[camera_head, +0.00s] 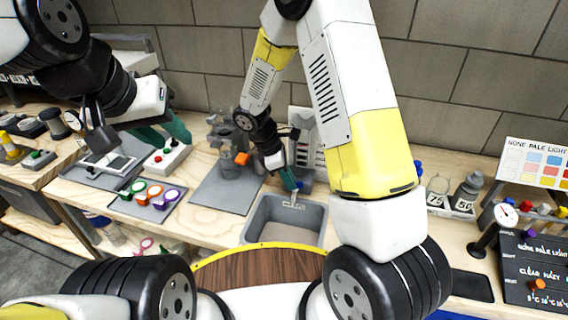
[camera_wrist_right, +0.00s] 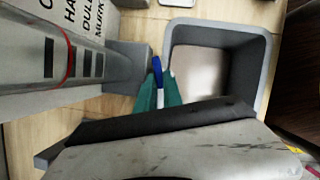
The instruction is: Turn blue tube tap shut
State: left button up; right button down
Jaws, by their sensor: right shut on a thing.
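The blue tap (camera_wrist_right: 157,65) sits low on the tube stand, beside the grey basin. In the right wrist view my right gripper (camera_wrist_right: 160,88) has its green fingers closed around the tap's blue handle. In the head view my right gripper (camera_head: 289,180) is at the foot of the stand, with a bit of blue tap (camera_head: 299,185) showing by its tips. The tube (camera_wrist_right: 75,55) has a red band and dark marks in the wrist view. My left gripper (camera_head: 166,137) is at the left, its green fingers apart and empty, near a white button box.
The grey basin (camera_head: 253,234) lies just below the tap. The button box (camera_head: 174,157), a mat with coloured rings (camera_head: 124,206) and a grey stand with an orange knob (camera_head: 242,159) are to the left. Weights (camera_head: 467,190) and a gauge (camera_head: 506,214) stand right.

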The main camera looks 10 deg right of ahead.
jog(key=shift+w+m+g, duration=0.2)
jog(key=shift+m+g, duration=0.15)
jog(key=shift+m, duration=0.6)
jog(key=shift+w+m+g, duration=0.15)
jog(key=shift+m+g, duration=0.2)
jog(key=shift+m, duration=0.6)
jog(key=shift+d, duration=0.1)
jog(key=c, duration=1.5)
grip_release()
jog(key=shift+r, duration=0.1)
jog(key=v, duration=0.7)
jog(key=shift+w+r, duration=0.1)
jog(key=shift+r, duration=0.25)
